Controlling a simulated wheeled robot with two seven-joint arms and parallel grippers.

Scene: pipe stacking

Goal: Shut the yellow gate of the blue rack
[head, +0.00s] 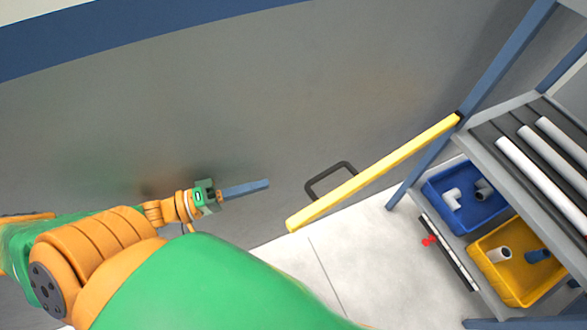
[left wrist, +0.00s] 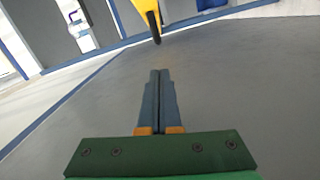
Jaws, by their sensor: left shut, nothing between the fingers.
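The yellow gate (head: 375,172) is a long bar hinged at a blue post of the blue rack (head: 505,55). It swings out from the rack, standing open, with its free end toward the lower left. A dark handle (head: 330,180) sticks out from the bar's left side. My left gripper (head: 268,184) is shut and empty, left of the handle and apart from it. In the left wrist view its closed fingers (left wrist: 160,75) point toward a yellow piece with a dark part (left wrist: 153,25), likely the gate and its handle. My right gripper is not in view.
White pipes (head: 540,165) lie on the rack's upper shelf. Below stand a blue bin (head: 432,190) and a yellow bin (head: 480,262) with pipe fittings. A grey wall (head: 200,110) lies behind my left gripper. White floor (head: 345,265) shows below the gate.

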